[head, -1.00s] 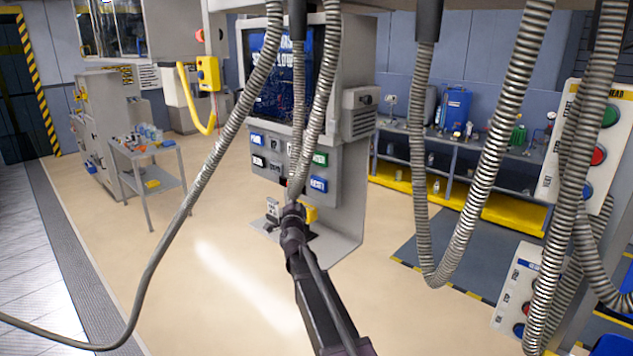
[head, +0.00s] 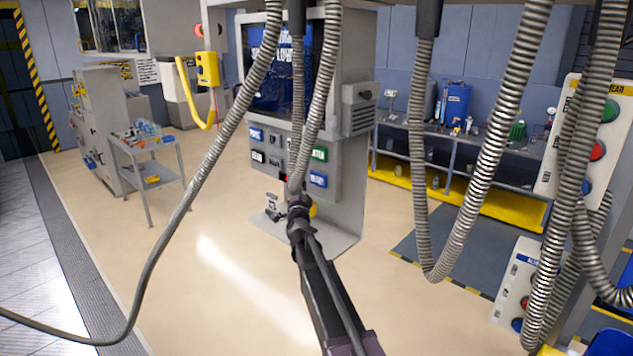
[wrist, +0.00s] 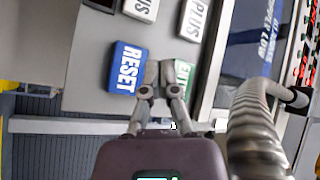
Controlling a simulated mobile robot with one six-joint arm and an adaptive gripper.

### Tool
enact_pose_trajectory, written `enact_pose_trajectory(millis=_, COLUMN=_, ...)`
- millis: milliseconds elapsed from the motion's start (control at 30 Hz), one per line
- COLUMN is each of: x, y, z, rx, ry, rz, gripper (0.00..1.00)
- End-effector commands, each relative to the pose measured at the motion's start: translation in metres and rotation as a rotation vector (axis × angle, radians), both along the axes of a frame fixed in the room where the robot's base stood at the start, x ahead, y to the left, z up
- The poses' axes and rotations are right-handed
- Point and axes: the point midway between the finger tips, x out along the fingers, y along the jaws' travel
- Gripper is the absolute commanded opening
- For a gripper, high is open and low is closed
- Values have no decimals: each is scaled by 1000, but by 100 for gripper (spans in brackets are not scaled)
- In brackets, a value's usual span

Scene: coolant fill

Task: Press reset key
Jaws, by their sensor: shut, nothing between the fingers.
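The reset key is a blue key with white lettering on the grey control panel of a machine. It shows in the head view (head: 318,180) at the panel's lower right, and large in the wrist view (wrist: 124,68), left of my fingers. The green enter key (head: 320,154) sits just above it; in the wrist view the green key (wrist: 184,82) is partly covered by my fingers. My gripper (wrist: 160,74) is shut and empty, its tips over the space between the blue and green keys. Whether it touches the panel cannot be told. In the head view hoses partly hide the gripper.
Grey keys including plus (wrist: 195,18) and minus (wrist: 141,8) adjoin. A screen (head: 285,65) is above the panel. Ribbed hoses (head: 490,130) hang in front of the head view, and one (wrist: 252,125) runs close right of my gripper. Open floor lies left.

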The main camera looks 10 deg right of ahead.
Motion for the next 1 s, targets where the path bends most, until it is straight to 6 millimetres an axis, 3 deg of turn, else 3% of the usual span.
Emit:
enact_pose_trajectory(millis=500, x=31, y=-40, z=0, rx=-1, ry=0, rz=0, gripper=0)
enact_pose_trajectory(millis=1000, x=35, y=-48, z=0, rx=0, ry=0, rz=1, gripper=0)
